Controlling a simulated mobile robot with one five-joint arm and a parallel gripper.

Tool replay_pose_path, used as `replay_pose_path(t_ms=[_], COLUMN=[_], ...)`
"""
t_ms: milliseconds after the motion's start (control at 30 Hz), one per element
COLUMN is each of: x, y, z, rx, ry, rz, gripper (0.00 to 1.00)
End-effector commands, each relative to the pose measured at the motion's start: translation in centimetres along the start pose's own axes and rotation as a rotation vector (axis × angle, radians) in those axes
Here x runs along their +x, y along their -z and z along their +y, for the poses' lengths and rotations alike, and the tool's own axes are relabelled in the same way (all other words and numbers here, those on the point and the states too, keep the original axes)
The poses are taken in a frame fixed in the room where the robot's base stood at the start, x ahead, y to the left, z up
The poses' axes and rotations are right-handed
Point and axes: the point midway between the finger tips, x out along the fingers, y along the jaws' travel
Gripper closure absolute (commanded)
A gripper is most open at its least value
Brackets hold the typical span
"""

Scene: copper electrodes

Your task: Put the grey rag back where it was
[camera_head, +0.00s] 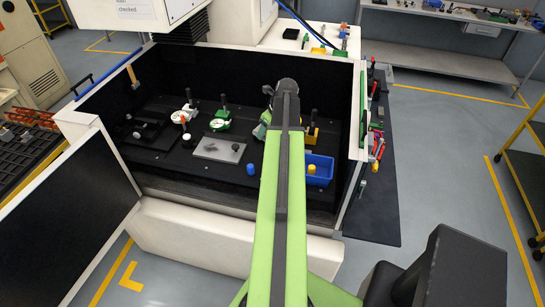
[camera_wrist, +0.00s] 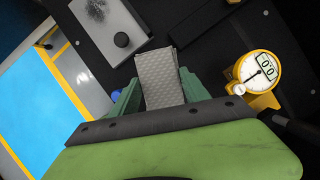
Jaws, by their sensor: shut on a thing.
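In the wrist view, the grey rag (camera_wrist: 160,78) is a light grey, quilted strip between the green fingers of my gripper (camera_wrist: 158,92). My gripper is shut on it, and its far end sticks out beyond the fingers over the dark floor of the enclosure. In the head view, my gripper (camera_head: 262,130) is over the middle of the black enclosure, mostly hidden by my arm. I cannot make out the rag clearly there.
A yellow dial gauge (camera_wrist: 258,70) stands right of my gripper. White (camera_head: 183,117) and green (camera_head: 219,124) gauges stand left. A blue bin (camera_head: 320,172) and blue knob (camera_head: 250,168) are near the front.

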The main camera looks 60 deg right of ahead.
Motion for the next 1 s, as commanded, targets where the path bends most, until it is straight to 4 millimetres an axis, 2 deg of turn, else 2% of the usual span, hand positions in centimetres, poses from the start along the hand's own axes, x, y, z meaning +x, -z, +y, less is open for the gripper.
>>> replay_pose_path(t_ms=[33,200,300,400,467,567,800,900,1000], x=[-1.0,-3.9,-4.9,-5.2,-5.2,-4.1,2.0,4.1,5.4], y=[2.8,9.9,12.4,13.2,13.3,12.7,8.7,7.0,5.8], z=[0.4,1.3,1.7,1.8,1.8,1.5,0.3,-0.1,-0.3], rx=[0.002,-0.016,-0.024,-0.030,-0.032,-0.034,-0.036,-0.035,-0.034], ry=[0.000,-0.007,-0.011,-0.012,-0.012,-0.014,-0.014,-0.014,-0.013], rz=[0.000,-0.002,-0.004,-0.006,-0.006,-0.006,-0.006,-0.005,-0.005], gripper=[0.84,0.84,0.84,0.84,0.84,0.84,0.84,0.84,0.84])
